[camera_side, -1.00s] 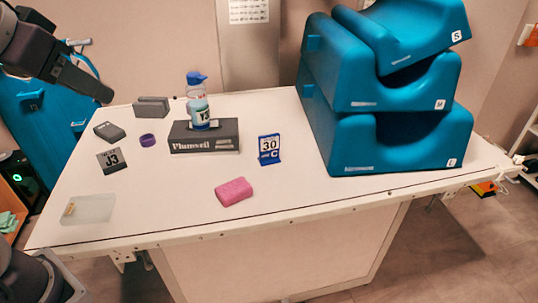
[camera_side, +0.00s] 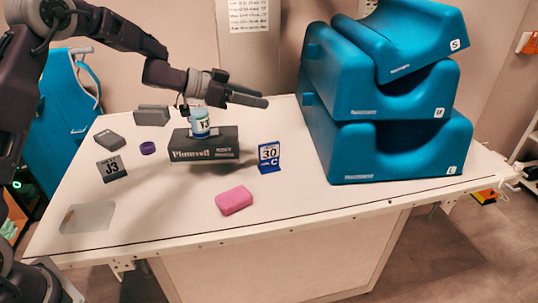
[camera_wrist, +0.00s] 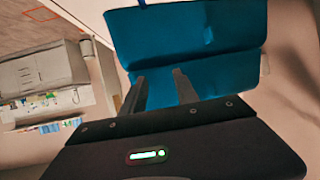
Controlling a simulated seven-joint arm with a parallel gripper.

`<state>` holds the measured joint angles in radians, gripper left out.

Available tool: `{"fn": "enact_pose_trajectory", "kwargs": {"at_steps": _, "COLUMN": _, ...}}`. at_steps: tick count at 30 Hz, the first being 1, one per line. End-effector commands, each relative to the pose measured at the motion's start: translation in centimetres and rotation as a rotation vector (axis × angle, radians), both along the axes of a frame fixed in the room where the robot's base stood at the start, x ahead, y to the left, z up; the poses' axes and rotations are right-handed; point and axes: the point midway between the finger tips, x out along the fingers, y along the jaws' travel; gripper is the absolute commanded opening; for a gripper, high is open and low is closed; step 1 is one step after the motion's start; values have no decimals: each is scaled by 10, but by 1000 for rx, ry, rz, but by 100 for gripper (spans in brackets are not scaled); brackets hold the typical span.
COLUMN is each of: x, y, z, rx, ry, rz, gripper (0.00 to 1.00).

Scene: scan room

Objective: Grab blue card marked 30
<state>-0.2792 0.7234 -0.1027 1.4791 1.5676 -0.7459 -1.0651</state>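The blue card marked 30 (camera_side: 269,157) stands upright on the white table in the side view, right of the dark box. It has a white face with "30" and a "C" below. My gripper (camera_side: 262,98) is above the table, higher than the card and over the area by the bottle, pointing right toward the blue foam blocks. In the wrist view my gripper (camera_wrist: 158,82) shows two fingers apart with nothing between them. The card does not show in the wrist view.
A bottle marked Y3 (camera_side: 200,124) stands on the dark box (camera_side: 205,153), partly behind my gripper. A pink sponge (camera_side: 234,201) lies in front of the card. Stacked blue foam blocks (camera_side: 385,150) rise at the right. The J3 card (camera_side: 112,168) stands at the left.

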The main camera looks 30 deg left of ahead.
Motion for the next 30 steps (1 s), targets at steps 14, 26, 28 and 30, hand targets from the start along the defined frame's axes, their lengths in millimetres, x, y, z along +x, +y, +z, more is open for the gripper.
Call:
{"fn": "enact_pose_trajectory", "kwargs": {"at_steps": 14, "x": 3, "y": -4, "z": -179, "rx": 1, "ry": -3, "rz": 0, "gripper": 36}}
{"fn": "enact_pose_trajectory", "kwargs": {"at_steps": 26, "x": 45, "y": -43, "z": -204, "rx": 3, "ry": -4, "rz": -1, "gripper": 36}}
{"fn": "enact_pose_trajectory", "kwargs": {"at_steps": 28, "x": 48, "y": -45, "z": -205, "rx": 2, "ry": -3, "rz": 1, "gripper": 36}}
{"fn": "enact_pose_trajectory", "kwargs": {"at_steps": 30, "x": 48, "y": -45, "z": -205, "rx": 1, "ry": -2, "rz": 1, "gripper": 36}}
